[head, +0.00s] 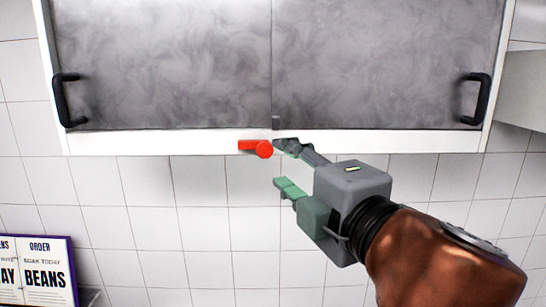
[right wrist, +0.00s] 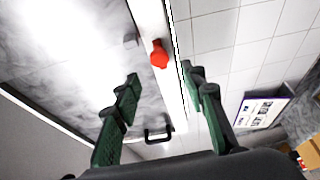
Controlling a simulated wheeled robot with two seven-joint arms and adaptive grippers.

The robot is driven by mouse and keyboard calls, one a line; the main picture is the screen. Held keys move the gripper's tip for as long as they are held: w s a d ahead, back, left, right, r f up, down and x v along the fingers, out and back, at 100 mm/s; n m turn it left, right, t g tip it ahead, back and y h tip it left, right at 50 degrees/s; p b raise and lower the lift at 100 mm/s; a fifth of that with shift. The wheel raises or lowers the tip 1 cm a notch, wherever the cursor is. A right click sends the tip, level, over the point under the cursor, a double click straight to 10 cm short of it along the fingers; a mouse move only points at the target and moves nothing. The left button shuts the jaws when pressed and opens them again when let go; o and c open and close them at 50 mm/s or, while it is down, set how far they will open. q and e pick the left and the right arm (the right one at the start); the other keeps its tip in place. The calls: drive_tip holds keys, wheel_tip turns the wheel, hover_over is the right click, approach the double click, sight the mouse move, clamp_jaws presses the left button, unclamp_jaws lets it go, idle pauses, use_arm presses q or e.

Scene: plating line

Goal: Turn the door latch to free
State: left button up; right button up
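The red door latch (head: 250,147) sits on the white bottom rail of the wall cabinet, below the seam between the two doors. Its lever lies horizontally, pointing left from a round hub. My right gripper (head: 281,165) is open and empty, just right of and slightly below the latch, apart from it. In the right wrist view the latch (right wrist: 159,54) shows ahead, beyond the gap between the open fingers (right wrist: 160,82). The left door (head: 160,65) and right door (head: 385,65) are closed. My left gripper is not in view.
Black handles (head: 65,100) and (head: 476,99) stick out at the outer edges of the doors. A small dark tab (head: 275,122) sits at the door seam. An order board (head: 38,270) stands at lower left. The tiled wall below the cabinet is clear.

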drive_tip(key=shift+v, duration=1.25)
drive_tip(key=shift+w, duration=0.1)
